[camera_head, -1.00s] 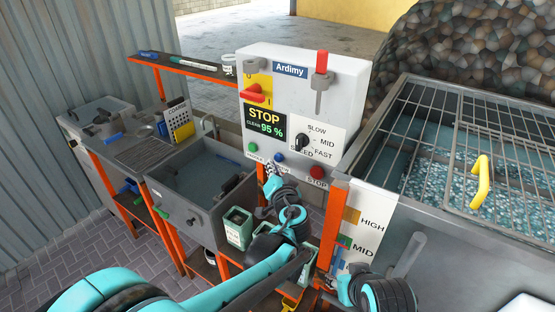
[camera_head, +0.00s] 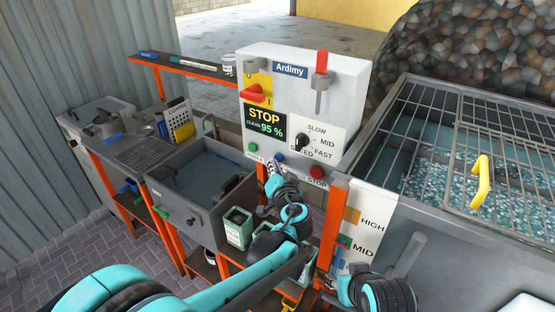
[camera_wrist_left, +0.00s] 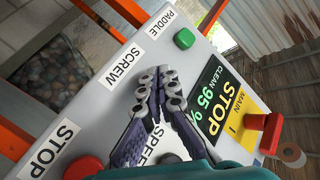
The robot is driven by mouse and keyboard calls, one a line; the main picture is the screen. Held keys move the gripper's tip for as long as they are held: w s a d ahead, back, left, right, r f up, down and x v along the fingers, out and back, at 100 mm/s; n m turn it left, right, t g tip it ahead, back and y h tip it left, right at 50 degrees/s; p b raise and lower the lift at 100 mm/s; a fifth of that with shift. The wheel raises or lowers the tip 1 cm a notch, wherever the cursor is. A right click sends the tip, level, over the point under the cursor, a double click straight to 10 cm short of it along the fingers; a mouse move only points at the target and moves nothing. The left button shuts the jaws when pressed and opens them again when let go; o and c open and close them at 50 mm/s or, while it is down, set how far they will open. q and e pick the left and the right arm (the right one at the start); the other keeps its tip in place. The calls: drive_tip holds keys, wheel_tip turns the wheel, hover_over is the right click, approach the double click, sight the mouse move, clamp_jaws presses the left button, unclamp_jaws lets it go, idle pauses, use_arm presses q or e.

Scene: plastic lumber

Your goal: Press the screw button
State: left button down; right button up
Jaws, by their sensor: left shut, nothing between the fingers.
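The control panel (camera_head: 345,65) is a white box with labelled buttons. A blue button (camera_head: 278,158) sits on its lower front between a green button (camera_head: 252,147) and a red button (camera_head: 317,172). In the wrist view the SCREW label (camera_wrist_left: 121,67) lies between the PADDLE label (camera_wrist_left: 160,19) and the STOP label (camera_wrist_left: 54,146). My left gripper (camera_head: 268,168) is shut and empty, just below and left of the blue button. In the wrist view its closed fingertips (camera_wrist_left: 158,76) are beside the SCREW label. The blue button is hidden there, and contact cannot be told.
A black speed knob (camera_head: 302,142), a red main switch (camera_head: 254,93) and a STOP screen (camera_head: 265,124) are on the panel. A sink (camera_head: 200,180) stands to the left, and a grated tank (camera_head: 430,190) to the right. Orange posts (camera_head: 331,225) stand below the panel.

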use_arm(q)
drive_tip(key=shift+w+d, duration=0.4)
drive_tip(key=shift+w, duration=0.05)
idle(0.9)
drive_tip(key=shift+a, duration=0.1)
drive_tip(key=shift+s+a, duration=0.45)
drive_tip(key=shift+s, duration=0.25)
drive_tip(key=shift+s+a, duration=0.75)
drive_tip(key=shift+s, duration=0.3)
drive_tip(key=shift+s+a, duration=0.75)
drive_tip(key=shift+s, duration=0.25)
